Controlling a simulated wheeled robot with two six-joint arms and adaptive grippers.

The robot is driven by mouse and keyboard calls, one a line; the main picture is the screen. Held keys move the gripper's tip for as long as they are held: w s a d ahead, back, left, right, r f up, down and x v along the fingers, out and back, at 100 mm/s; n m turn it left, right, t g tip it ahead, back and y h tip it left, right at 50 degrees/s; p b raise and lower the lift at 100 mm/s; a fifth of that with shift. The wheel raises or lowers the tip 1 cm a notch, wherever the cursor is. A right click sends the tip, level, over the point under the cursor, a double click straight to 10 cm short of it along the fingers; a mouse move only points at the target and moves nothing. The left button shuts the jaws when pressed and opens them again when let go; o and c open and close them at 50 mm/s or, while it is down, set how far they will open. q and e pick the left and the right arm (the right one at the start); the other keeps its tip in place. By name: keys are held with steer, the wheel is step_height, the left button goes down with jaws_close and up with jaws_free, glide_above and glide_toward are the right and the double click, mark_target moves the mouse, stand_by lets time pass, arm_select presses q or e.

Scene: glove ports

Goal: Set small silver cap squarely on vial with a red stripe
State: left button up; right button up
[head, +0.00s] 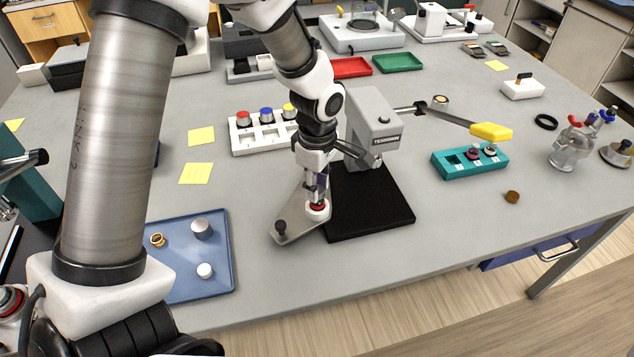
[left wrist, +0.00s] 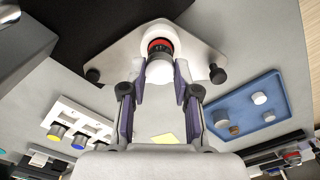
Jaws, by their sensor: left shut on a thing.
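My left gripper (head: 317,188) points down over a metal plate (head: 290,222) in the head view. In the left wrist view the gripper (left wrist: 160,82) is shut on a small silver cap (left wrist: 159,70). The vial with a red stripe (head: 317,206) stands in a white round holder on the plate; its red band (left wrist: 160,44) shows just beyond the cap. The cap is at the vial's mouth and looks roughly in line with it. I cannot tell whether it touches the vial or sits square. My right gripper is not in view.
A blue tray (head: 220,283) at front left holds a larger silver cap (head: 202,228), a pale cap (head: 205,270) and a brass ring (head: 157,240). A grey instrument (head: 372,115) with a black pad (head: 375,205) is close beside the plate. A teal rack (head: 455,168) is at right.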

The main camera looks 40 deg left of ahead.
arm_select(q)
steer(key=shift+f+b, duration=0.3)
steer(key=shift+f, duration=0.2)
steer(key=o, duration=0.8)
steer(key=shift+r, duration=0.1)
step_height(320, 180, up, 12)
